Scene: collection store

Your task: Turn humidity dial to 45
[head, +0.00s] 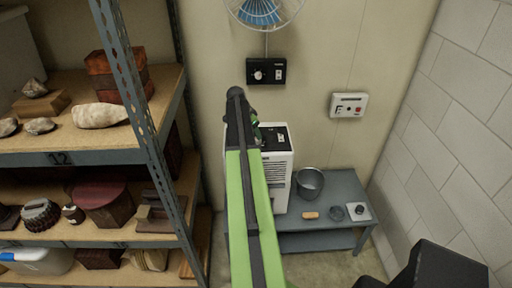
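A black control box (266,71) with a pale round knob is on the back wall below a fan. A white slatted appliance (277,178) stands below it, with a dark control panel (274,138) on top. A small white plate with a dark round knob (358,211) lies on the low grey table. Which of these is the humidity dial, and any numbers on them, are too small to tell. My gripper (243,122) is in front of the appliance's upper left part, below the black box. Whether its fingers are open is unclear.
Shelving (140,120) with rocks, boxes and wooden objects stands close on the left. A white wall panel (349,105) with a red button is at right. A metal bucket (309,182), a tan block (311,215) and a dark round item (337,213) are on the grey table (345,184).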

